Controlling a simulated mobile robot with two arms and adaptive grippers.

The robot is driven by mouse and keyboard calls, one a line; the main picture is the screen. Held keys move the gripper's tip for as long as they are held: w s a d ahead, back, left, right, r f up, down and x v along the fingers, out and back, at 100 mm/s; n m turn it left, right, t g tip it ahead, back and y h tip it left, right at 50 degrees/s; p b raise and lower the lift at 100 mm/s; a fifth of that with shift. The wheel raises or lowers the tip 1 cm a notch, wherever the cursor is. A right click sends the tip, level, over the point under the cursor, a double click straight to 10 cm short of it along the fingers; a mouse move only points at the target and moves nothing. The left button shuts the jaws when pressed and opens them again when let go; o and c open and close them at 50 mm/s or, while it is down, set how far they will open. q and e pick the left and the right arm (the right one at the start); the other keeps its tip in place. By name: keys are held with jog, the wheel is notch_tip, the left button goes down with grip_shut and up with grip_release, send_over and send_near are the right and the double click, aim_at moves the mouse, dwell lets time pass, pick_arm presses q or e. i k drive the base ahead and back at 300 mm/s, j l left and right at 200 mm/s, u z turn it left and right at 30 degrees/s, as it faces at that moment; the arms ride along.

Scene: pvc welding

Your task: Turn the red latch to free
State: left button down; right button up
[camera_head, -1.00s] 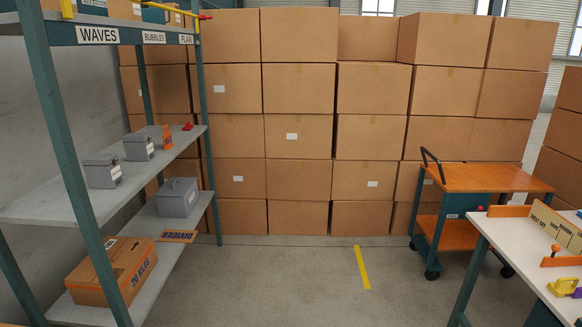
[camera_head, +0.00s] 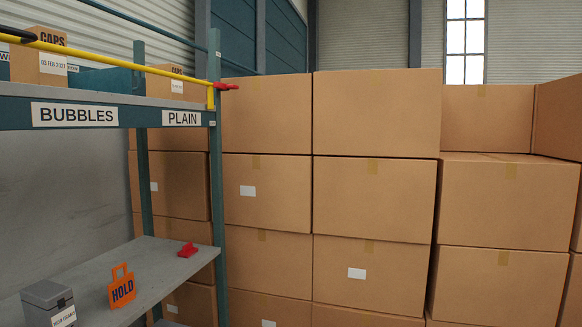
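A red latch-like piece (camera_head: 226,86) is at the right end of a yellow bar (camera_head: 120,63) that runs across the front of the upper shelf. It points to the right, past the shelf post. A second small red piece (camera_head: 188,250) sits on the lower visible shelf, near its right end. I cannot tell whether it is also a latch. Neither of my grippers is in view.
The upper shelf (camera_head: 95,94) carries cartons marked CAPS (camera_head: 40,62) and a second carton (camera_head: 172,82). Below are an orange HOLD tag (camera_head: 122,287) and a grey box (camera_head: 48,303). Stacked brown boxes (camera_head: 374,195) fill the middle and right.

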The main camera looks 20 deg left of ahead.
aim_at(221, 86)
jog(key=i+u, duration=0.15)
jog(key=i, duration=0.3)
jog(key=i+l+u, duration=0.15)
jog(key=i, duration=0.3)
jog(key=i+l+u, duration=0.2)
jog(key=i, duration=0.25)
jog(key=i+l+u, duration=0.15)
jog(key=i, duration=0.3)
jog(key=i+l+u, duration=0.15)
jog(key=i+l, duration=0.15)
jog(key=i, duration=0.1)
